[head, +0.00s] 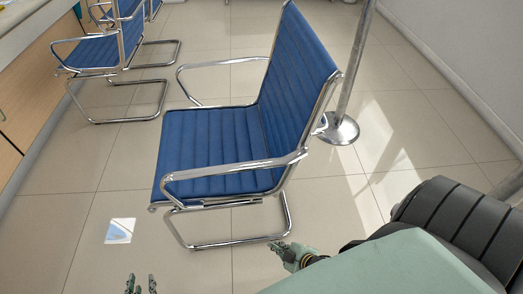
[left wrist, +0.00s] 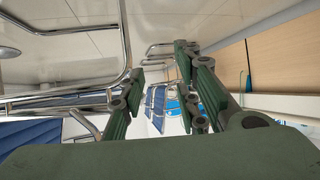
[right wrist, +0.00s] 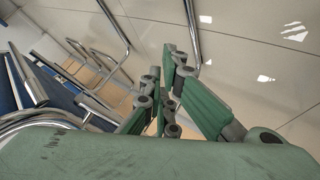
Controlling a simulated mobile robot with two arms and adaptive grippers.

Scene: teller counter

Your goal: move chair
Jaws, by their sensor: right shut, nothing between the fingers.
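A blue padded chair (head: 222,140) with a chrome frame, armrests and sled base stands in the middle of the head view, seat facing left. My right gripper (head: 281,247) is shut and empty, low beside the right end of the chair's front base tube. Its closed fingers (right wrist: 163,98) show in the right wrist view, with chrome tubes behind them. My left gripper (head: 141,284) is at the bottom edge, in front of the chair and apart from it. Its fingers are spread with nothing between them, also in the left wrist view (left wrist: 160,95).
More blue chairs (head: 95,52) stand at the upper left beside a wood-fronted counter (head: 38,85). A chrome post on a round base (head: 339,129) stands right behind the chair. A white wall (head: 460,60) is at the right. Tiled floor (head: 60,240) left of the chair is clear.

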